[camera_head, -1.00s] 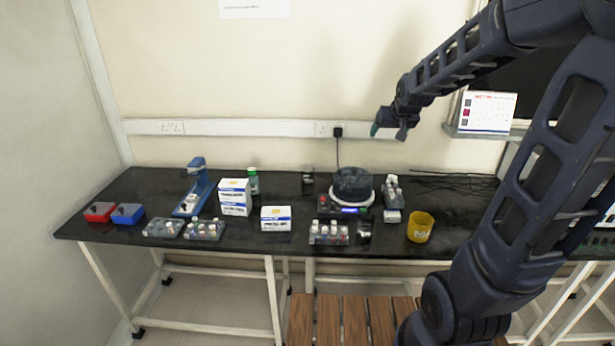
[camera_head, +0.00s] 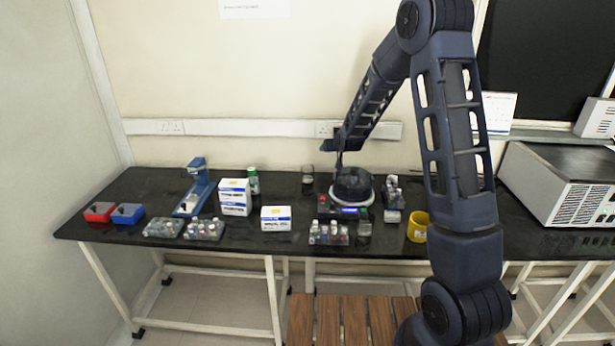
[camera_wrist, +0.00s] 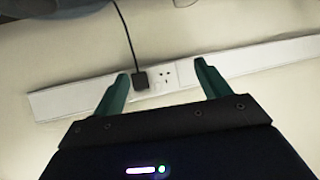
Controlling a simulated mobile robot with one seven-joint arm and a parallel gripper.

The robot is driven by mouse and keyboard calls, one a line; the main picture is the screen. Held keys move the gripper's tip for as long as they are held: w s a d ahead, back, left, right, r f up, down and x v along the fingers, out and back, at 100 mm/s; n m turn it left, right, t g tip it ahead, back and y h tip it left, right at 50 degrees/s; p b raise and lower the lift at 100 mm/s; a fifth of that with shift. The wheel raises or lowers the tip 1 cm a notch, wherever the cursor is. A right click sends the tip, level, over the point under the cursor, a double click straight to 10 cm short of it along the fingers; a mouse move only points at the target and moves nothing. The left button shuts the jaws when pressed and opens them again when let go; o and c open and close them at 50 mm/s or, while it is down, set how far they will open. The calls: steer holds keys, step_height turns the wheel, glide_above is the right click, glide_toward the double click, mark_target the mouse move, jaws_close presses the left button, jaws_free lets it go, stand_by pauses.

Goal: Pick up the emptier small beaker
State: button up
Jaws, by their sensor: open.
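One small clear beaker (camera_head: 307,178) stands at the back of the black bench, left of the round dark device. Another small clear beaker (camera_head: 364,230) stands near the front edge, just right of a rack of small bottles. The back one seems to have something pale low inside; the level in the front one is too small to tell. My gripper (camera_head: 331,150) is in the air above the back of the bench, up and right of the back beaker in the picture. In the wrist view my gripper (camera_wrist: 162,70) is open and empty, facing the wall socket.
The round dark device (camera_head: 352,185) sits between the beakers, its cord rising to the wall. Bottle racks (camera_head: 329,234), white boxes (camera_head: 276,218) and a yellow cup (camera_head: 417,227) stand around. A wall trunking strip (camera_head: 230,128) runs behind the bench.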

steer(key=t+y, duration=0.1)
steer(key=t, duration=0.1)
glide_toward(306, 168)
steer(key=w, duration=0.1)
steer(key=w+f, duration=0.1)
steer(key=w, duration=0.1)
steer(key=shift+w+a+f+n, duration=0.2)
steer(key=shift+w+a+n, duration=0.1)
steer(key=shift+n, duration=0.1)
steer(key=shift+a+x, duration=0.2)
steer(key=shift+x, duration=2.4)
steer(key=shift+r, duration=0.1)
steer(key=shift+c, duration=0.5)
steer(key=c, duration=1)
